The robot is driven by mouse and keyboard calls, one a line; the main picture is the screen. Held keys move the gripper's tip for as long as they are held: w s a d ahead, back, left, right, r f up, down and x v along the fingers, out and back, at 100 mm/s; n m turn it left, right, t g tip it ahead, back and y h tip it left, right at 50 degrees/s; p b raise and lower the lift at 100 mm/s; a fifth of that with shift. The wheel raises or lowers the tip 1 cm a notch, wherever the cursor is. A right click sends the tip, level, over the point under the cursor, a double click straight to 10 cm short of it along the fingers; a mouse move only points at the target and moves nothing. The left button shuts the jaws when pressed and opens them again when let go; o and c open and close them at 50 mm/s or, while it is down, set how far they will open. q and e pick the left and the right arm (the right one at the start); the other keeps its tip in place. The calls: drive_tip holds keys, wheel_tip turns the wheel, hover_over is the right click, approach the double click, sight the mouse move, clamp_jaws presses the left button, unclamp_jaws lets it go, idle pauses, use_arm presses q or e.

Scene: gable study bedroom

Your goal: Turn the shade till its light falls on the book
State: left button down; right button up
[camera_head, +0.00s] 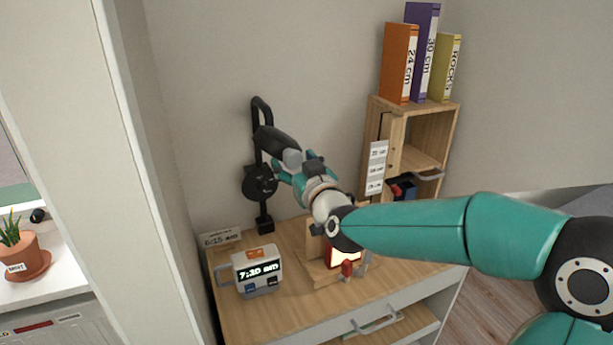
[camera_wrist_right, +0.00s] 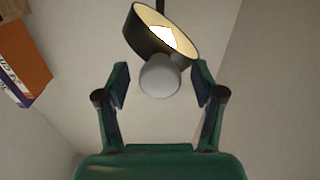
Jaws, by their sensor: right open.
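The black lamp shade (camera_head: 274,141) hangs on a black wall-mounted lamp arm (camera_head: 257,112). In the right wrist view the shade (camera_wrist_right: 138,35) is tilted, its mouth showing a bright light inside. A pale grey rounded knob (camera_wrist_right: 160,76) is at its lower rim. My right gripper (camera_head: 297,167) is at the shade's lower right end. In the wrist view my right gripper (camera_wrist_right: 161,82) is open, with the knob between its fingers and gaps on both sides. A red-edged, brightly lit thing (camera_head: 343,258), possibly the book, is on a wooden stand, partly hidden by my right arm. My left gripper is not in view.
A digital clock (camera_head: 257,270) and a small sign (camera_head: 219,238) stand on the wooden desk (camera_head: 240,313). A wooden shelf (camera_head: 450,115) with several binders stands at the back right. A white post (camera_head: 75,120) rises at left, beyond it a potted plant (camera_head: 20,258).

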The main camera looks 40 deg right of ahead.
drive_tip(key=v, duration=1.1)
drive_tip(key=shift+s+a+f, duration=0.1)
drive_tip(key=w+a+f+n+g+y, duration=0.1)
drive_tip(key=a+f+g, duration=0.15)
drive_tip(key=f, duration=0.75)
drive_tip(key=w+a+f+n+g+y, duration=0.1)
drive_tip(key=a+f+g+y, duration=0.15)
drive_tip(key=f, duration=0.65)
drive_tip(key=w+a+f+g, duration=0.2)
drive_tip(key=a+f, duration=0.1)
drive_tip(key=f, duration=0.7)
drive_tip(key=s+a+f+g+y, duration=0.1)
drive_tip(key=s+a+f+g, duration=0.25)
drive_tip(key=f, duration=0.45)
drive_tip(key=s+a+f+g+y, duration=0.2)
drive_tip(key=s+a+f, duration=0.25)
drive_tip(key=f, duration=0.35)
drive_tip(key=s+a+f+m+g, duration=0.1)
drive_tip(key=s+a+f+g, duration=0.1)
drive_tip(key=s, duration=0.4)
drive_tip(key=s+a+f+g+y, duration=0.1)
drive_tip(key=s+a+f+g, duration=0.1)
drive_tip(key=s+f, duration=0.3)
drive_tip(key=shift+s+a+m, duration=0.4)
drive_tip(key=shift+s+a, duration=0.1)
drive_tip(key=shift+s, duration=0.35)
